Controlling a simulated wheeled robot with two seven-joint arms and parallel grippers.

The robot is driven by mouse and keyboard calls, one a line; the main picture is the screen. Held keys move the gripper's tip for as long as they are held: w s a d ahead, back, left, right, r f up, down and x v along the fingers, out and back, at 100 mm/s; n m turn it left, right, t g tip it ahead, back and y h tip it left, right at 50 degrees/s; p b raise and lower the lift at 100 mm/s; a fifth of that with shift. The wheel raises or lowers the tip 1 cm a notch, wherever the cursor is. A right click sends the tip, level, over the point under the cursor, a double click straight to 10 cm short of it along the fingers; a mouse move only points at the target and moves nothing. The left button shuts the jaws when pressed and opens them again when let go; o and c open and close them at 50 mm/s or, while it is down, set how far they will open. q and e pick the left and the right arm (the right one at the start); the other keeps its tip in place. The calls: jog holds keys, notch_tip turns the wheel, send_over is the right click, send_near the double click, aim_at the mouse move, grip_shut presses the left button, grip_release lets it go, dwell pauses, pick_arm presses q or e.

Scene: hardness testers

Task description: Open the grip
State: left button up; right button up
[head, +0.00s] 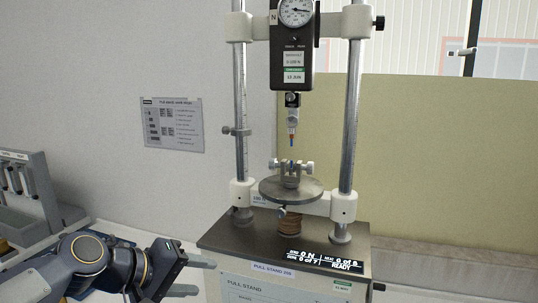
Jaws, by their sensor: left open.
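A pull stand (285,240) has a small grip (291,178) on its round metal plate (265,189). The grip has a knob at each side and a small blue piece between its jaws. Whether its jaws are clamped cannot be told at this size. Above it, a fitting (292,114) with a blue tip hangs from the force gauge (292,60), apart from the grip. My left gripper (192,277) is at the lower left, open and empty, its fingers pointing right. It is lower than the grip and well to its left. My right gripper is out of view.
Two upright columns (352,110) flank the grip, and a small clamp (236,131) juts from the left column. A lit display (325,260) is on the base's front. A tool rack (28,190) stands at the far left. Open space lies between my left gripper and the stand.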

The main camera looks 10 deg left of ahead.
pick_arm(q)
jog(key=w+d+r+n+t+p, duration=0.2)
jog(key=w+d+r+n+p, duration=0.1)
jog(key=w+r, duration=0.65)
jog(key=w+d+r+n+t+p, duration=0.15)
jog(key=w+d+r+p, duration=0.35)
jog(key=w, duration=0.7)
jog(key=shift+n+h, duration=0.4)
jog(key=shift+n, duration=0.05)
jog(key=x, duration=0.5)
jog(key=shift+w+a+r+p, duration=0.1)
jog(key=shift+w+r+p, duration=0.2)
jog(key=shift+w, duration=0.15)
jog(key=c, duration=1)
jog(key=t+b, duration=0.1)
jog(key=b, duration=0.6)
jog(key=f+m+t+h+b, duration=0.1)
jog(key=b, duration=0.6)
jog(key=shift+f+t+h+b, duration=0.2)
jog(key=shift+t+h+b, duration=0.1)
jog(key=shift+t+b, duration=0.05)
jog(key=shift+r+b, duration=0.35)
jog(key=shift+b, duration=0.25)
